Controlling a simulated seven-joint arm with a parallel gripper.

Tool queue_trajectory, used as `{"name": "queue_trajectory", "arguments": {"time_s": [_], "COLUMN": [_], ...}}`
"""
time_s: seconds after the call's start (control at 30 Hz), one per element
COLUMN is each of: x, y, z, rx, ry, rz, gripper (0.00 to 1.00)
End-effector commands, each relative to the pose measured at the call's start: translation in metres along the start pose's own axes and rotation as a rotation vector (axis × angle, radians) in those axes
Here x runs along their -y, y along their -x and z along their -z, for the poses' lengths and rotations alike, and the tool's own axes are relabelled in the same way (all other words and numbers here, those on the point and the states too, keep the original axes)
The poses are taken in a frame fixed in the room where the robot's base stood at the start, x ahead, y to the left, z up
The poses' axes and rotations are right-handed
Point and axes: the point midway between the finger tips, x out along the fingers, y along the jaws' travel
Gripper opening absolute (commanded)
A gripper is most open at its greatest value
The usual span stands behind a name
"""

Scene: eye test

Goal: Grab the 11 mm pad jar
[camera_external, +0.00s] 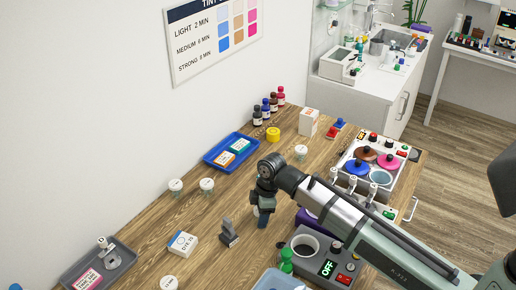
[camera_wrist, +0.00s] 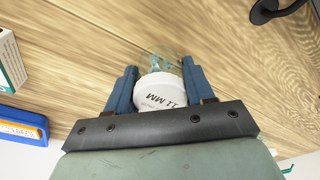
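The 11 mm pad jar (camera_wrist: 160,91) has a white lid marked "11 MM" and a clear glass body, part of which shows past the lid in the wrist view. My gripper (camera_wrist: 160,84) has a blue finger on each side of it. Both fingers look flush against the lid, with no clear gap. In the external view my gripper (camera_external: 262,218) points down over the table, and a bit of the white jar (camera_external: 256,211) shows beside the fingers. The rest of the jar is hidden there. I cannot tell whether its base touches the table.
Other white-lidded jars (camera_external: 207,185) stand to the left and behind. A grey stand (camera_external: 228,234) and a white-and-blue box (camera_external: 183,243) are left of my gripper. A blue tray (camera_external: 210,159) lies behind. A grey heater unit (camera_external: 326,263) is close at right.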

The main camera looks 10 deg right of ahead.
Motion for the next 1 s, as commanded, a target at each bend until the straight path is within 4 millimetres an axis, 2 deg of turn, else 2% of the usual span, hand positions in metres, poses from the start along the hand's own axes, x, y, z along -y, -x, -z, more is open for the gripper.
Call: {"name": "queue_trajectory", "arguments": {"time_s": [0.03, 0.3, 0.53, 0.67, 1.0], "x": [0.000, 0.000, 0.000, -0.001, -0.001], "y": [0.000, 0.000, 0.001, 0.009, 0.058], "z": [0.000, 0.000, 0.000, 0.002, 0.010], "rx": [0.000, 0.000, 0.000, -0.001, -0.001], "ry": [0.000, 0.000, 0.000, 0.000, 0.000], "rz": [0.000, 0.000, 0.000, -0.001, -0.002], "gripper": [0.45, 0.21, 0.21, 0.21, 0.21]}}
